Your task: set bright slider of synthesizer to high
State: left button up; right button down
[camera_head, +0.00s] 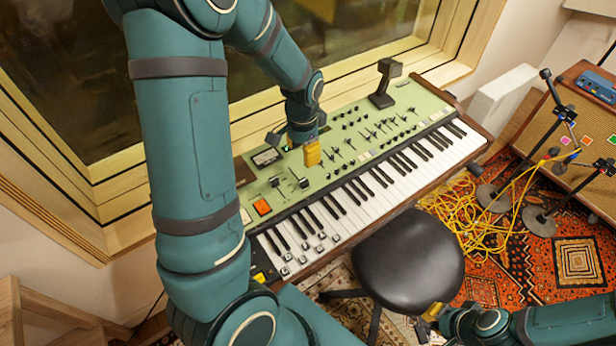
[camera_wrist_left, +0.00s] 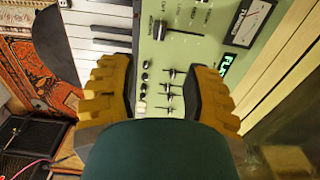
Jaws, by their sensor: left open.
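The synthesizer (camera_head: 345,150) has a pale green panel with many sliders and a keyboard along its front. It stands below the window. My left gripper (camera_head: 312,153) hangs over the left-middle part of the panel. In the left wrist view my left gripper (camera_wrist_left: 166,90) is open, its yellow-and-black fingers apart on either side of a group of small dark sliders (camera_wrist_left: 168,92). I see nothing held. I cannot tell which slider is the bright one, as the labels are too small. My right gripper (camera_head: 432,312) is low beside the stool, and its jaws are unclear.
A larger slider (camera_wrist_left: 158,30) and a meter (camera_wrist_left: 248,22) lie near the small sliders. A black stool (camera_head: 408,262) stands in front of the keyboard. Yellow cables (camera_head: 470,215) lie on the rug (camera_head: 575,255). An amplifier (camera_head: 560,120) with pedals is at the right.

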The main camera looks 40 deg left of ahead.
aim_at(304, 180)
pick_arm(q)
notch_tip(304, 180, down, 12)
jog(key=b, duration=0.3)
jog(key=shift+f, duration=0.25)
grip_shut()
